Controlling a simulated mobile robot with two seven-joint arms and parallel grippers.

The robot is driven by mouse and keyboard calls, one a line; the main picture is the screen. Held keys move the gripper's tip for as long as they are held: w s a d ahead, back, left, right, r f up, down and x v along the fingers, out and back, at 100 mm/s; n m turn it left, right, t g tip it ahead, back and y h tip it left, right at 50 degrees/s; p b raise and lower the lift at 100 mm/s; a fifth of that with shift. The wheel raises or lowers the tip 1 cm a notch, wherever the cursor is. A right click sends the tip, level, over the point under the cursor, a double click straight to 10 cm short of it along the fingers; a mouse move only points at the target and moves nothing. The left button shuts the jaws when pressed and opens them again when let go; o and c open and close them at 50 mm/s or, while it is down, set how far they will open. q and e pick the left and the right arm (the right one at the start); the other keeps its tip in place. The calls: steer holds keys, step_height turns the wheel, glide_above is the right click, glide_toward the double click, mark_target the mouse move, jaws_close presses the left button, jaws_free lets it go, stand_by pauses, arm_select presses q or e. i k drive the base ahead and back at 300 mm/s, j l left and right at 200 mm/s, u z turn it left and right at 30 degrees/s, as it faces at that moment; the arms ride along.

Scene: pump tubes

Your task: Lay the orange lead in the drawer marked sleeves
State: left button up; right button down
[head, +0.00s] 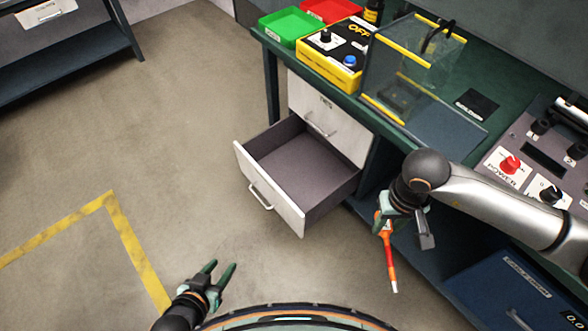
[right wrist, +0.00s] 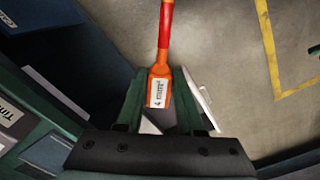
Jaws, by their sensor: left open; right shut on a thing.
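My right gripper (head: 384,222) is shut on the orange lead (head: 390,262), which hangs down over the floor, to the right of the open drawer. In the right wrist view the lead (right wrist: 159,88) sits between the fingers, its orange end with a small white label, its further part red. The open drawer (head: 268,187) is pulled out under the bench; its grey inside looks empty. Its marking cannot be read from here. My left gripper (head: 221,268) is open and empty, low in front of the drawer.
A shut drawer (head: 325,118) with a handle is above the open one. The green bench (head: 440,95) carries a clear box with yellow edges (head: 405,75), a yellow control box (head: 335,55) and a switch panel (head: 530,150). A blue cabinet (head: 520,285) stands at lower right.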

mark_target(303, 175)
steer(key=i+j, duration=0.2)
steer(key=j, duration=0.15)
steer(key=i+j, duration=0.45)
steer(key=j, duration=0.3)
steer(key=i+j, duration=0.2)
steer(key=j, duration=0.15)
